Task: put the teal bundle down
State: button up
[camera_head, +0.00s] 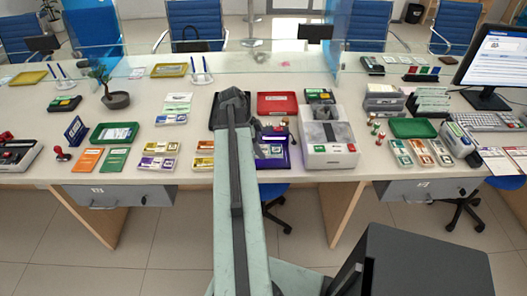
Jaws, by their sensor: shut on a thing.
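My gripper (233,98) is at the end of my arm, over a dark tray (214,120) at the middle of the counter. It is shut on the teal bundle, but the gripper and arm hide the bundle and the fingertips from this view. How high the gripper is above the tray I cannot tell.
A red tray (277,98) and a purple-edged tray (273,163) are right of my arm, with a white machine (327,140) beside them. Banded bundles (160,148) lie to the left. A glass screen (170,60) stands behind. Bare counter shows at left centre.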

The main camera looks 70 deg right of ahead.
jog(key=shift+s+d, duration=0.1)
jog(key=shift+d, duration=0.1)
jog(key=b+x, duration=0.2)
jog(key=w+b+x, duration=0.1)
jog(key=b+x, duration=0.1)
jog(key=shift+f, duration=0.15)
jog(key=o, duration=1.4)
jog(key=shift+o, duration=0.2)
